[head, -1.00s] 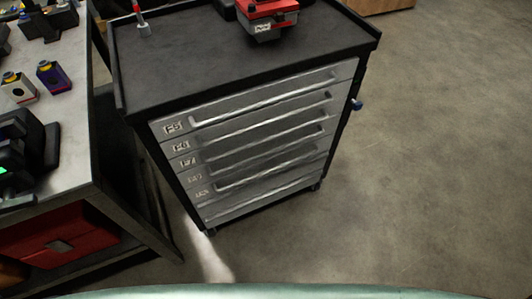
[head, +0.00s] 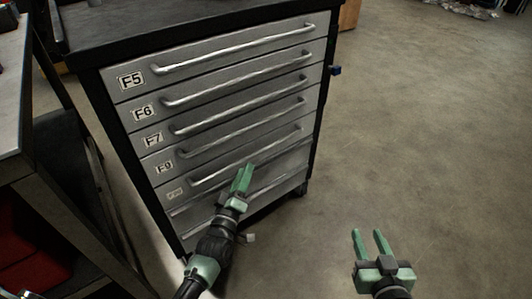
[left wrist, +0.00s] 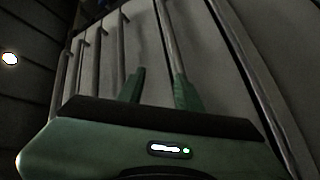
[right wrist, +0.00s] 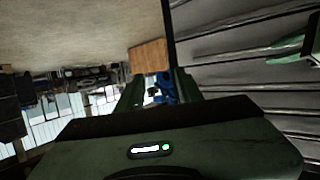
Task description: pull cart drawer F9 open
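Cart drawer F9 (head: 165,167) is a grey drawer front with a long bar handle, below F7 on the cart in the head view. It looks closed. My left gripper (head: 243,177) is open in front of the lower drawers, its fingertips close to the drawer handles. In the left wrist view, its two fingers (left wrist: 160,88) are apart, with a handle bar (left wrist: 168,35) running down to the right finger; contact cannot be told. My right gripper (head: 370,243) is open and empty over the floor right of the cart; it also shows in the right wrist view (right wrist: 157,90).
Drawers F5 (head: 131,81), F6 (head: 143,112) and F7 (head: 153,139) above look shut. A workbench (head: 35,165) stands close at the cart's left. The concrete floor (head: 440,150) right of the cart is clear.

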